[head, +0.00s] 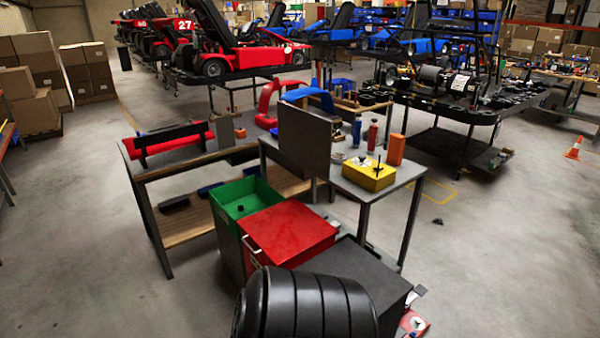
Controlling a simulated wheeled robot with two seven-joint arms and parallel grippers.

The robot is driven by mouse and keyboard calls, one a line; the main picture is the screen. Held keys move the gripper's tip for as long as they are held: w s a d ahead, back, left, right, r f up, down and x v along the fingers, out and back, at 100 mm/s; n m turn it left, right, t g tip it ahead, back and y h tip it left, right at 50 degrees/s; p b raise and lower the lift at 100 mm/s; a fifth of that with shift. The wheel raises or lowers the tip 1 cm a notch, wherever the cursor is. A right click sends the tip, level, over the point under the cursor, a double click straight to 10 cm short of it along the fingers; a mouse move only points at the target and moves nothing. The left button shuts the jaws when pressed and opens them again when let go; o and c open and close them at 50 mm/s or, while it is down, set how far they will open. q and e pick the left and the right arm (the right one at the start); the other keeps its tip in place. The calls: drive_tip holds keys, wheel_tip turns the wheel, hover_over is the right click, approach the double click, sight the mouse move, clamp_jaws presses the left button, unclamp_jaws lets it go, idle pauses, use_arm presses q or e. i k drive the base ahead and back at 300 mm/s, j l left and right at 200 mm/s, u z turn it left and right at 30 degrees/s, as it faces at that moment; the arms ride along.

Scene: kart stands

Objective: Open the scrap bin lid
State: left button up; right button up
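A red bin (287,232) stands in the middle with its flat red lid down and a pale handle (252,245) on its left side. To its left is a green bin (240,200), open at the top, with a small dark thing inside. To its right is a dark grey box-shaped bin (365,275) with a flat, closed-looking top, partly hidden at the front. No label that I can read tells which is the scrap bin. Neither of my grippers shows in the head view.
A black ribbed round object, like stacked tyres (315,305), blocks the bottom centre. A metal table (405,172) with a yellow box (368,175) and an upright grey panel (305,140) stands behind the bins. A workbench (160,215) is at left. Floor is free at left and right.

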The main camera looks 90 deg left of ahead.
sight(284, 231)
drive_tip(key=u, duration=3.15)
